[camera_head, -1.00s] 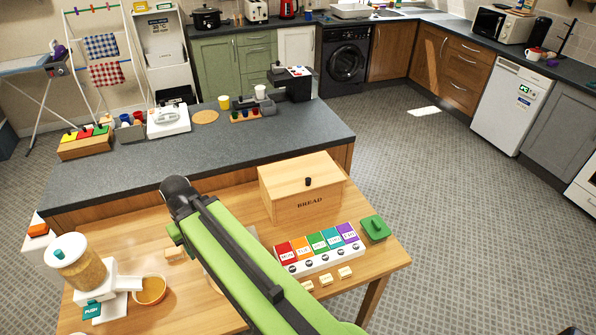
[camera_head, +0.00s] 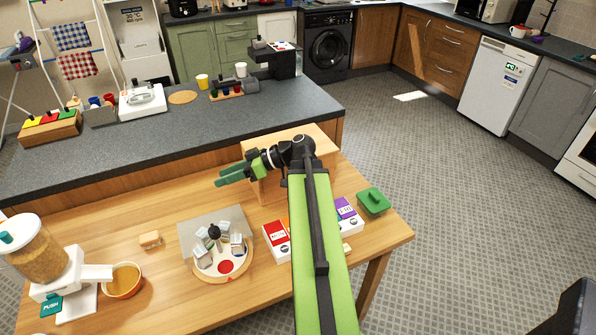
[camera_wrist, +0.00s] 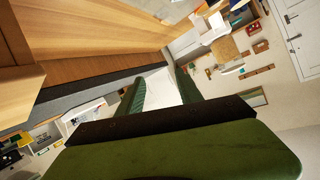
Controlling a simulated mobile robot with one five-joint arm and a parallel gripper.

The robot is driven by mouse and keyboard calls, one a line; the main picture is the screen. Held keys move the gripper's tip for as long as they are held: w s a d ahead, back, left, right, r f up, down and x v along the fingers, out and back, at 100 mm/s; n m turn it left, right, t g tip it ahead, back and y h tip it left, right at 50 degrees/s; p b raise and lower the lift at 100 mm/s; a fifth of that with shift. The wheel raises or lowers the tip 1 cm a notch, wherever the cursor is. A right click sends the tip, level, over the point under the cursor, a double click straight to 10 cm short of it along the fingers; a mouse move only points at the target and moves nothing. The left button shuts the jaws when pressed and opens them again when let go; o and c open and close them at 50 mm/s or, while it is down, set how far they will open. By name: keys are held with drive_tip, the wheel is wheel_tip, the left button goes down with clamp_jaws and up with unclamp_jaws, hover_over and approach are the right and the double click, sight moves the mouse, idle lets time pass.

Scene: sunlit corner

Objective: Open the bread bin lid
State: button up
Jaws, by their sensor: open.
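The wooden bread bin (camera_head: 325,147) stands on the wooden table, close to the grey counter. My arm hides much of its front, including the lettering and the dark knob. Its top looks closed where it shows. My gripper (camera_head: 222,178) is at the bin's left side, with its green fingers pointing left, away from the bin. In the wrist view my gripper (camera_wrist: 161,88) is open with nothing between its fingers. Pale wood fills the upper left of that view; I cannot tell whether it is bin or table.
A round tray (camera_head: 222,272) with several small blocks lies left of my arm. A dispenser (camera_head: 38,250) and an orange bowl (camera_head: 123,281) are further left. A pill box (camera_head: 276,240) and a green lidded dish (camera_head: 373,201) are near the bin. The table's middle left is mostly clear.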

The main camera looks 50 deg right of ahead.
drive_tip(key=s+d+f+m+t+h+b, duration=0.1)
drive_tip(key=s+d+m+t+h+b, duration=0.25)
drive_tip(key=s+d, duration=0.9)
drive_tip(key=s+d+f+t+h+b, duration=0.25)
drive_tip(key=s+d+t+b, duration=0.5)
drive_tip(key=d, duration=0.85)
drive_tip(key=w+a+g, duration=0.1)
drive_tip(key=w, duration=0.4)
drive_tip(key=w+a+p, duration=0.1)
drive_tip(key=w, duration=0.4)
drive_tip(key=w+a+g+p, duration=0.1)
drive_tip(key=w, duration=0.4)
drive_tip(key=shift+w+a+r+g, duration=0.2)
drive_tip(key=shift+r+g, duration=0.1)
drive_tip(key=shift+r, duration=0.05)
clamp_jaws()
